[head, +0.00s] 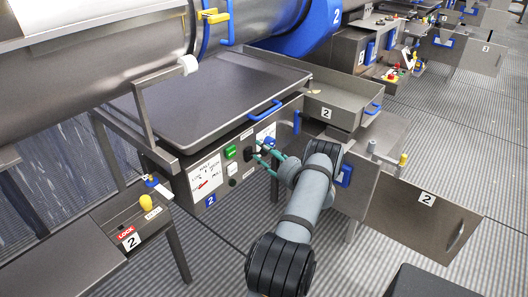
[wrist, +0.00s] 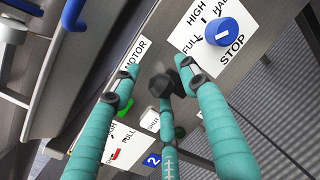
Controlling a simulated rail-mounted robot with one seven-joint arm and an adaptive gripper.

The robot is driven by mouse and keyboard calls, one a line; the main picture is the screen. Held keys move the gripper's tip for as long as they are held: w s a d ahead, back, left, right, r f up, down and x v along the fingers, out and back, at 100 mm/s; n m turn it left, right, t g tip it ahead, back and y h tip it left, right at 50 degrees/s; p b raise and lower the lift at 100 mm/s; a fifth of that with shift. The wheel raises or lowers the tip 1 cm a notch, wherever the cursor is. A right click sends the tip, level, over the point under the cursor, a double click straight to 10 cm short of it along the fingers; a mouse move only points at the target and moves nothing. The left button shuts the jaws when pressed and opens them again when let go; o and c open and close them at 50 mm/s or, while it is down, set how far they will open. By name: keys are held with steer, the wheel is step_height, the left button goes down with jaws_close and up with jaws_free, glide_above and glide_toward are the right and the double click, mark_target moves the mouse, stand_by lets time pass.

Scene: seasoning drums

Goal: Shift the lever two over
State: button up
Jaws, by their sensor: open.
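A blue selector knob (wrist: 221,32) with a white bar sits on a white label marked HIGH, HALF, FULL and STOP. Its bar lies near the STOP side. A black lever-like handle (wrist: 162,86) stands on the panel beside the MOTOR label, and it also shows dark in the head view (head: 251,154). My gripper (wrist: 157,82) has teal fingers spread around the black handle, with the blue knob just outside them to the upper right. My gripper (head: 263,151) is at the panel front in the head view. I cannot tell whether a finger touches the handle.
The steel panel (head: 219,172) also carries a green button (head: 230,152) and a label with a red pointer (head: 207,175). A grey-lidded table (head: 220,85) is above it. A steel door (head: 425,212) stands open at right. A yellow knob (head: 146,202) is at left.

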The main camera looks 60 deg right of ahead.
steer(key=shift+c, duration=1.2)
steer(key=shift+d+r, duration=0.1)
jaws_close()
steer(key=shift+s+d, duration=0.1)
